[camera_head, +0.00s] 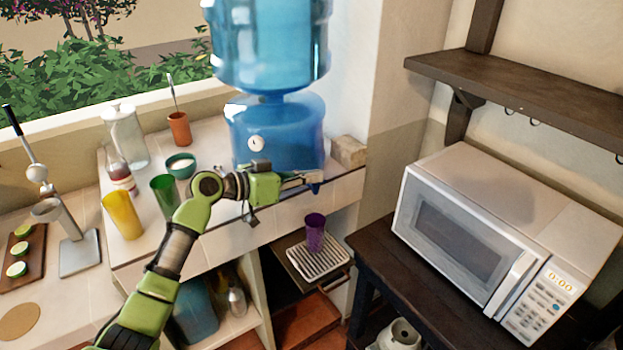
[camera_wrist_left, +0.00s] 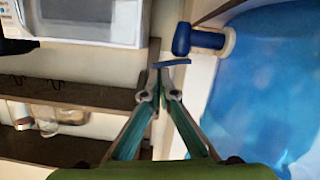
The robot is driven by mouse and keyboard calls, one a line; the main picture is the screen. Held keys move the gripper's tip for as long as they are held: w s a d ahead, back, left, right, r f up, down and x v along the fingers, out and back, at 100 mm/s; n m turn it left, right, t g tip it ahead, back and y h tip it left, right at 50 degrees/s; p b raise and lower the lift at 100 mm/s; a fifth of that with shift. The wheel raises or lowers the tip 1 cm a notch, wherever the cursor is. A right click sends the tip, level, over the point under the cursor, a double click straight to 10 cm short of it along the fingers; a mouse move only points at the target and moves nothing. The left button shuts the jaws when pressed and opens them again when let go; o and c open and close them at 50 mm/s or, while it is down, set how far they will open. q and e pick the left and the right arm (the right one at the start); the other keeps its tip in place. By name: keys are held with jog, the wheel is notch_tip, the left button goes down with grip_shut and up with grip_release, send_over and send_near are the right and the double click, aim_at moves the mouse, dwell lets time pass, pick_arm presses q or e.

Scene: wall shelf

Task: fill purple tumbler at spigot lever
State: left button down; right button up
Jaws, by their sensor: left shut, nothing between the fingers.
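The purple tumbler (camera_head: 315,228) stands upright on a white slatted drip tray (camera_head: 341,262), below the counter edge. The blue water dispenser (camera_head: 273,138) stands on the counter above it. In the left wrist view its blue spigot (camera_wrist_left: 186,40) juts from the bottle, with a thin blue lever (camera_wrist_left: 173,62). My left gripper (camera_head: 308,179) is shut and empty at the spigot, above the tumbler; it also shows in the left wrist view (camera_wrist_left: 158,86). Its fingertips are right by the lever; I cannot tell if they touch. The inside of the tumbler is not clear. My right gripper is out of view.
A yellow cup (camera_head: 122,215), a green cup (camera_head: 165,195), a bowl (camera_head: 181,165) and a glass jug (camera_head: 126,137) stand on the counter left of my arm. A white microwave (camera_head: 505,245) sits on a dark table at the right, under a wall shelf (camera_head: 520,95).

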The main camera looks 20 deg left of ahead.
pick_arm(q)
jog(key=m+b, duration=0.1)
jog(key=b, duration=0.1)
jog(key=f+m+b, duration=0.1)
jog(key=b, duration=0.1)
jog(key=m+t+y+b, duration=0.1)
jog(key=b, duration=0.1)
jog(key=shift+s+d+f, duration=0.15)
jog(key=shift+s+d, duration=0.15)
jog(key=shift+d, duration=0.05)
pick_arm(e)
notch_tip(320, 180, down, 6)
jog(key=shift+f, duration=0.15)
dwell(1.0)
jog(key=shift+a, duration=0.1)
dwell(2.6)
pick_arm(q)
jog(key=s+a+r, duration=0.5)
jog(key=s+r, duration=0.1)
jog(key=s, duration=0.2)
jog(key=shift+a+r+b, duration=0.2)
jog(key=shift+b, duration=0.1)
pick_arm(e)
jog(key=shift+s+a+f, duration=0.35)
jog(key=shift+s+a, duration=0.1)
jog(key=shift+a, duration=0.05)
